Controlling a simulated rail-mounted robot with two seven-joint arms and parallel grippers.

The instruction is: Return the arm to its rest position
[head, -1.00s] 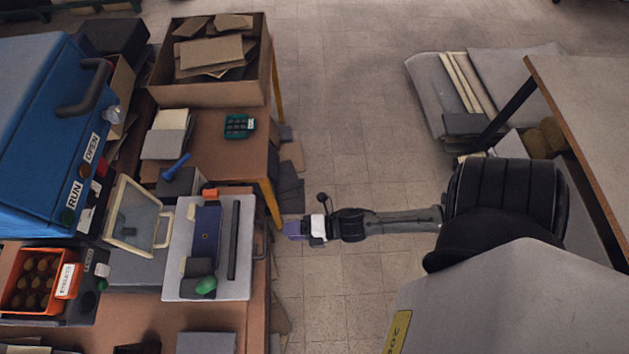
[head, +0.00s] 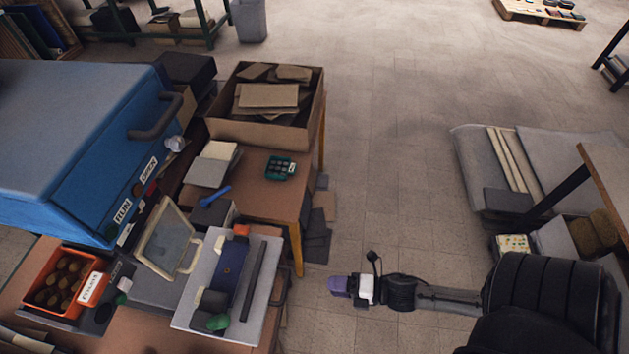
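My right arm comes in from the lower right and reaches left across the aisle. Its gripper (head: 340,286) has a purple tip and hangs over the bare floor, to the right of the workbench and apart from it. Nothing is visibly held in it, but the fingers are too small to tell whether they are open or shut. My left arm and gripper are not in this view.
On the left, a blue machine (head: 75,130), an orange crate (head: 45,308) and a light grey board (head: 262,290) crowd the benches. A cardboard box (head: 255,130) stands behind. A table (head: 608,170) stands at right. The aisle floor (head: 385,160) between is clear.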

